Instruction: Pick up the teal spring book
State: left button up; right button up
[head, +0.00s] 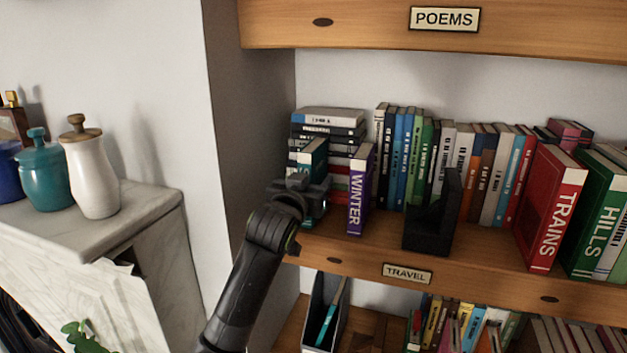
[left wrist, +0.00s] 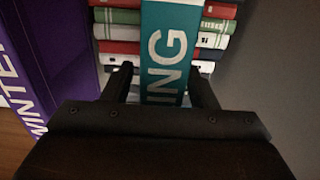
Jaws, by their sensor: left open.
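The teal spring book (head: 312,155) stands upright on the shelf, left of the purple WINTER book (head: 359,190). In the head view my left gripper (head: 304,192) is in front of it and hides its lower part. In the left wrist view the teal book (left wrist: 167,50) shows the white letters ING on its spine. My left gripper (left wrist: 162,82) is open there, with one finger on each side of the spine. I cannot tell whether the fingers touch it. My right gripper is in neither view.
Stacked books (head: 331,116) lie behind the teal book. The purple book (left wrist: 50,60) is close beside the fingers in the wrist view. A grey wall (head: 262,140) closes the shelf's left end. A black bookend (head: 432,228) stands further right on the wooden shelf (head: 465,268).

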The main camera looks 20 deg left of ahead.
pick_arm(q)
grip_shut()
jog(key=shift+r, duration=0.15)
dwell(0.4)
